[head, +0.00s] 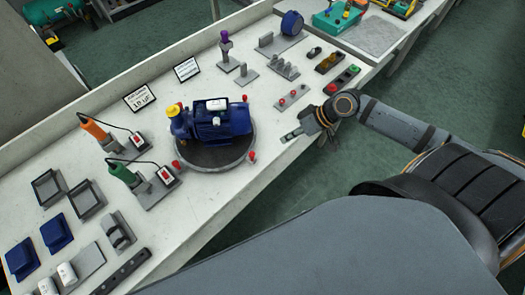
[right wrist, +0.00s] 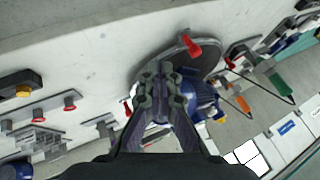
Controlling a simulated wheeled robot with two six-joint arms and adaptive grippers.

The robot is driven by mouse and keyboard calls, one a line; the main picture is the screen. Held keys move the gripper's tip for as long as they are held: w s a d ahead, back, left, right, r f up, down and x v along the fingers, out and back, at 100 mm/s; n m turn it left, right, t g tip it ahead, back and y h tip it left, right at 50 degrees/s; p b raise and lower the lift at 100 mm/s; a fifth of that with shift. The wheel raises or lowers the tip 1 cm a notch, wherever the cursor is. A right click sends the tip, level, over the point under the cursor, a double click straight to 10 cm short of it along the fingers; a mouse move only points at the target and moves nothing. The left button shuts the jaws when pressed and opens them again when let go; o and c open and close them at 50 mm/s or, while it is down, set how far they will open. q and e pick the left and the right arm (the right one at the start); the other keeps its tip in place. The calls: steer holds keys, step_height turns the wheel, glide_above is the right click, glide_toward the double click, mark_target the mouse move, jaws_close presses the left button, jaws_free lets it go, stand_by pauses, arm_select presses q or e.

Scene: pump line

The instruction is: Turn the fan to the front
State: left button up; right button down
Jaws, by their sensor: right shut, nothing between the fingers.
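A blue pump with its motor (head: 212,120) sits on a dark round turntable (head: 215,157). Its end with the yellow cap (head: 174,110) points left. The opposite motor end points right, but the fan itself cannot be made out. Red knobs stand around the rim, one at the right front (head: 251,155). In the right wrist view, the pump (right wrist: 203,98) and turntable (right wrist: 155,68) lie partly behind my right gripper (right wrist: 165,70). That gripper is shut and empty. In the head view, my right gripper (head: 316,122) is right of the turntable, apart from it. My left gripper is not in view.
Orange (head: 95,128) and green (head: 122,172) handled tools stand left of the turntable. A plate with red buttons (head: 291,98) and a control box (head: 342,80) lie to the right. Trays and blue blocks fill the left end. The bench front before the turntable is clear.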

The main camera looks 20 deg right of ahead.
steer(key=b+x, duration=0.2)
steer(key=x, duration=0.6)
steer(key=shift+w+a+f, duration=0.15)
steer(key=shift+w+f, duration=0.05)
steer(key=a, duration=0.1)
steer(key=a+p, duration=0.1)
steer(key=a, duration=0.1)
steer(key=shift+s+a+f, duration=0.1)
steer(key=shift+s+f, duration=0.05)
steer(key=shift+s, duration=0.05)
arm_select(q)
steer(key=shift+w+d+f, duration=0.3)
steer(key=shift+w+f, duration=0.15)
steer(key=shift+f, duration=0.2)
arm_select(e)
steer(key=shift+s+a+f, duration=0.1)
steer(key=shift+s+a, duration=0.05)
steer(key=shift+a, duration=0.25)
arm_select(q)
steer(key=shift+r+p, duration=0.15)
steer(key=shift+p, duration=0.15)
